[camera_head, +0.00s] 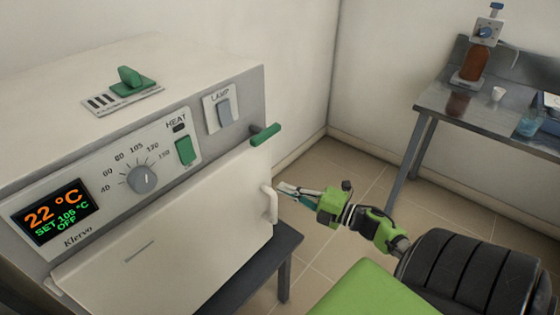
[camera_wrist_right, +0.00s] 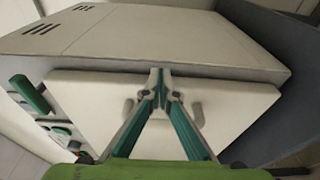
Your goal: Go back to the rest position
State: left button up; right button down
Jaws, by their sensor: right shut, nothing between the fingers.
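My right gripper (camera_head: 287,190) is shut and empty. Its fingertips are beside the white door handle (camera_head: 270,204) of the furnace (camera_head: 200,100), and I cannot tell whether they touch it. In the right wrist view the shut fingertips (camera_wrist_right: 160,76) point at the pale furnace front, with the handle (camera_wrist_right: 198,114) to the right of the fingers. The furnace door (camera_head: 170,245) looks closed. My left gripper is not in view.
The furnace display (camera_head: 57,212) reads 22 °C, set 105 °C, OFF. The furnace stands on a dark table (camera_head: 285,245). A metal bench (camera_head: 440,100) at the right holds a brown bottle (camera_head: 477,62) and a small white cup (camera_head: 497,94). Tiled floor (camera_head: 350,170) lies between them.

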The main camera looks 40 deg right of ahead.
jog(key=v, duration=0.9)
jog(key=shift+s, duration=0.3)
